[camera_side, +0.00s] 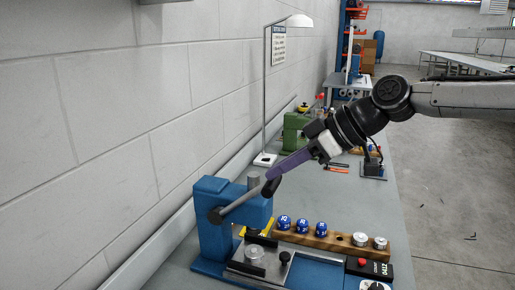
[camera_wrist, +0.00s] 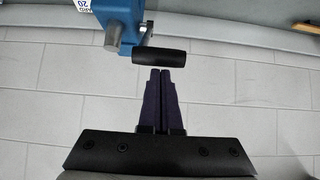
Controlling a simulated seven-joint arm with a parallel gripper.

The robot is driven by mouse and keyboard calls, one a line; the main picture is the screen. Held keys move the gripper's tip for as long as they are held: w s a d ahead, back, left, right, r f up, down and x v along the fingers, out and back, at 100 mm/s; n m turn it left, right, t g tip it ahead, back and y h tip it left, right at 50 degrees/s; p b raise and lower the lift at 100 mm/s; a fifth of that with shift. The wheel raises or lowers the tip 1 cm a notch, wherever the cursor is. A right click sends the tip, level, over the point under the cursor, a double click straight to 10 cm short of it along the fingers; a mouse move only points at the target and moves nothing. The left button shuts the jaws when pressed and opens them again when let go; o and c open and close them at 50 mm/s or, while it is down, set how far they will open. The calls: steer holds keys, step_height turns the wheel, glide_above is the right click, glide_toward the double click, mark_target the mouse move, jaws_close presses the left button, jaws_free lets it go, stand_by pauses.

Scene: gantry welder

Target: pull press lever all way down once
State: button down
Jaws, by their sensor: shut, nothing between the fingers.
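The blue press (camera_side: 215,240) stands on the bench at the lower left in the side view. Its grey lever (camera_side: 240,201) slopes up to the right and ends in a black handle (camera_side: 270,187). My gripper (camera_side: 270,174) reaches down from the upper right with its purple fingers together and empty. The fingertips are at the upper side of the handle; I cannot tell whether they touch it. In the wrist view the handle (camera_wrist: 159,57) lies crosswise just beyond the shut fingertips (camera_wrist: 160,72), with part of the blue press (camera_wrist: 120,12) behind it.
A wooden block (camera_side: 330,241) holds several blue dice-like pieces and silver discs right of the press. A black box (camera_side: 369,268) with a red button is at front right. A lamp (camera_side: 265,158) and a green machine (camera_side: 294,132) stand behind. A block wall runs along the left.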

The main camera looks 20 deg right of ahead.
steer(key=s+d+f, duration=0.2)
steer(key=f, duration=0.7)
steer(key=s+d+f, duration=0.3)
steer(key=f, duration=0.6)
steer(key=shift+s+d+f, duration=0.15)
steer(key=shift+s, duration=0.05)
step_height(320, 180, up, 6)
steer(key=d+f, duration=0.1)
steer(key=s+d+f, duration=0.1)
steer(key=s+d, duration=0.6)
steer(key=shift+s+f, duration=0.3)
steer(key=shift+s, duration=0.1)
